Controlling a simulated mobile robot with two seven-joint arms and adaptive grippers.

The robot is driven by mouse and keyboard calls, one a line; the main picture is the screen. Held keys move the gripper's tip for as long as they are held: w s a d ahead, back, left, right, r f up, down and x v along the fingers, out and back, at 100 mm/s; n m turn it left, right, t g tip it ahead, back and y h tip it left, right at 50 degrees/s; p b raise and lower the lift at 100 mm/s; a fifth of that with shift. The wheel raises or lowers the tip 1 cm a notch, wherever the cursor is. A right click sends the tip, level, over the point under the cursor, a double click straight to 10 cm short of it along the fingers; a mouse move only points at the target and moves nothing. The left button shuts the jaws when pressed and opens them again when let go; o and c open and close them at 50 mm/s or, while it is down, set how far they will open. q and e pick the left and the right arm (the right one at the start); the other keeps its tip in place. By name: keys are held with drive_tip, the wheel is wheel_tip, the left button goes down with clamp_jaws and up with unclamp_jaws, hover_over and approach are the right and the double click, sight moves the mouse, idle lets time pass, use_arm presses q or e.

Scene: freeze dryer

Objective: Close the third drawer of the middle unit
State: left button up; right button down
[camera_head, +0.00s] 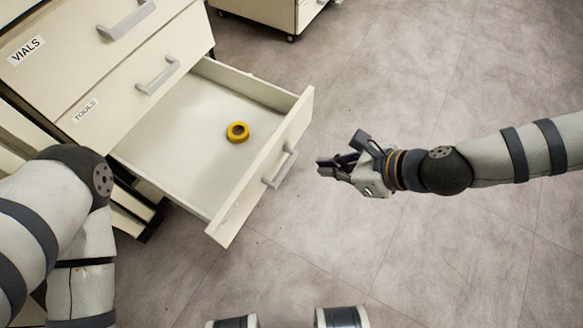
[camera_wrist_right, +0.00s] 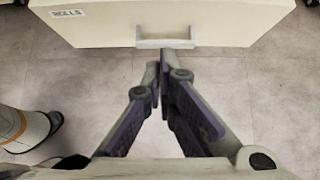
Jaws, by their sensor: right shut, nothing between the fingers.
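The third drawer (camera_head: 188,128) of the cream drawer unit is pulled out, below the drawer labelled TOOLS (camera_head: 140,85). It holds a yellow ring-shaped roll (camera_head: 237,132). Its front has a grey bar handle (camera_head: 281,170). In the right wrist view the drawer front (camera_wrist_right: 225,18) carries a ROLLS label, and its handle (camera_wrist_right: 165,43) lies just beyond my fingertips. My right gripper (camera_head: 322,167) is shut and empty, in front of the drawer front and a little apart from it in the head view. The left arm is at the left; its gripper is not visible.
The drawer labelled VIALS (camera_head: 60,35) and the TOOLS drawer above are shut. Another cream cabinet on castors (camera_head: 270,12) stands at the top. The grey floor (camera_head: 440,80) in front of and right of the open drawer is clear.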

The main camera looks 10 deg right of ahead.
drive_tip(key=b, duration=0.3)
approach(269, 162)
wheel_tip(269, 162, down, 3)
use_arm(q)
drive_tip(key=f, duration=0.1)
drive_tip(key=s+f, duration=0.1)
drive_tip(key=f, duration=0.1)
drive_tip(key=shift+g, duration=0.3)
use_arm(e)
drive_tip(key=w+a, duration=0.2)
drive_tip(key=shift+a, duration=0.3)
